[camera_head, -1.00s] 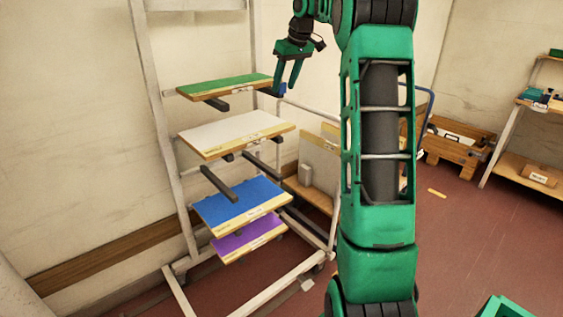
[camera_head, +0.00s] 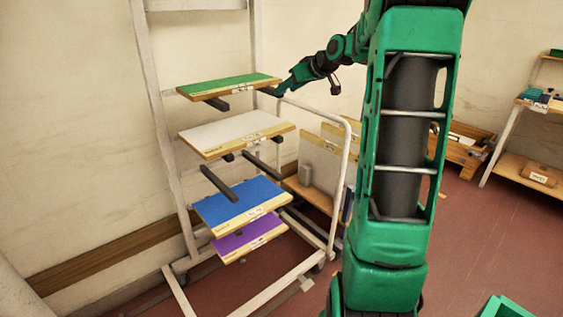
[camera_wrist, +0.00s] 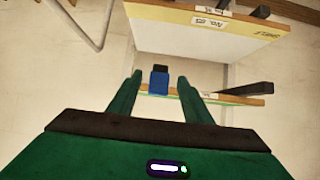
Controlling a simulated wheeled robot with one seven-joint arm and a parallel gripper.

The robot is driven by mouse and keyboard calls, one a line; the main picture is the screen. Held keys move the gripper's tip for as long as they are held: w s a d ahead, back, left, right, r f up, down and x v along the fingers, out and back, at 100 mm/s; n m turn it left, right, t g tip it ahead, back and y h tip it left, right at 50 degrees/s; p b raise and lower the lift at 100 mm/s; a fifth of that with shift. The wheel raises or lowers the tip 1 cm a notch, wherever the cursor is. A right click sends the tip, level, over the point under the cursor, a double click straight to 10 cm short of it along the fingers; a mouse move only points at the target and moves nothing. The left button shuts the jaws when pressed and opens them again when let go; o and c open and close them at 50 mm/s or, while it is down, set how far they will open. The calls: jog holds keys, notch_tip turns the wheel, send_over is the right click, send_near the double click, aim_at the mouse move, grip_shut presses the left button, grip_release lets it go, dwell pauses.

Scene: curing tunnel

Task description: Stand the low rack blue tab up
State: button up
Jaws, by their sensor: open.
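My gripper (camera_head: 283,88) is at the right end of the green board on the rack. In the wrist view my open gripper (camera_wrist: 160,78) has one finger on each side of a small blue tab (camera_wrist: 158,84) with a dark end. I see no contact between fingers and tab. The tab lies by the thin edge of a board (camera_wrist: 243,101). In the head view the gripper hides the tab. Whether the tab stands up or lies over I cannot tell.
The white rack (camera_head: 160,120) carries the green board (camera_head: 225,85), a white board (camera_head: 232,132), a blue board (camera_head: 235,200) and a purple board (camera_head: 245,238). A white tube frame (camera_head: 345,165) stands close under my arm. A labelled board (camera_wrist: 215,30) fills the wrist view's top.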

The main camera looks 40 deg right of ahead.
aim_at(284, 93)
jog(key=f+t, duration=0.1)
jog(key=t, duration=0.1)
jog(key=s+t, duration=0.1)
jog(key=t, duration=0.1)
jog(key=s+f+t, duration=0.1)
jog(key=t, duration=0.1)
jog(key=shift+d+f+t, duration=0.15)
jog(key=shift+f+t, duration=0.15)
jog(key=shift+t, duration=0.1)
jog(key=s, duration=1)
jog(key=s+a+f+g+y, duration=0.1)
jog(key=s+a+f+g, duration=0.1)
jog(key=a+f+g, duration=0.2)
jog(key=s+a+f+g+y, duration=0.1)
jog(key=s+a+f+g, duration=0.2)
jog(key=a+f+g, duration=0.2)
jog(key=shift+a+f+n, duration=0.4)
jog(key=shift+a+f, duration=1.2)
jog(key=shift+a, duration=1.65)
